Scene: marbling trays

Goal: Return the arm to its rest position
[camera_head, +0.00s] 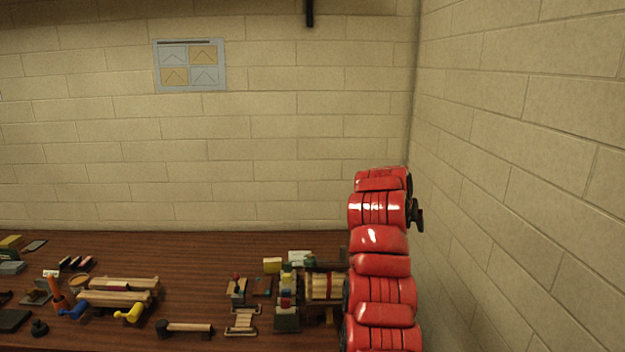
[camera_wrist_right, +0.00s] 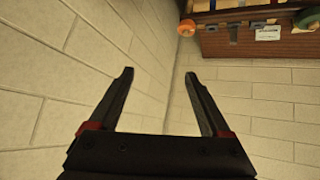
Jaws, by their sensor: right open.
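My right arm (camera_head: 380,265), red with black joints, stands nearly upright at the right of the head view, in front of the table's right end and close to the corner of the walls. A small dark part shows at its upper right side, but the fingers cannot be made out there. In the right wrist view my right gripper (camera_wrist_right: 159,73) is open and empty. Its two black fingers point toward the pale block wall, with nothing between them. My left gripper is not in view.
A brown wooden table (camera_head: 200,270) runs along the back wall. It holds wooden bars (camera_head: 118,290), a yellow tool (camera_head: 130,312), a wooden-handled tool (camera_head: 185,328) and many small items. The right wall (camera_head: 530,150) is close to my right arm. The wrist view shows a brown box-like edge (camera_wrist_right: 235,42) with a label.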

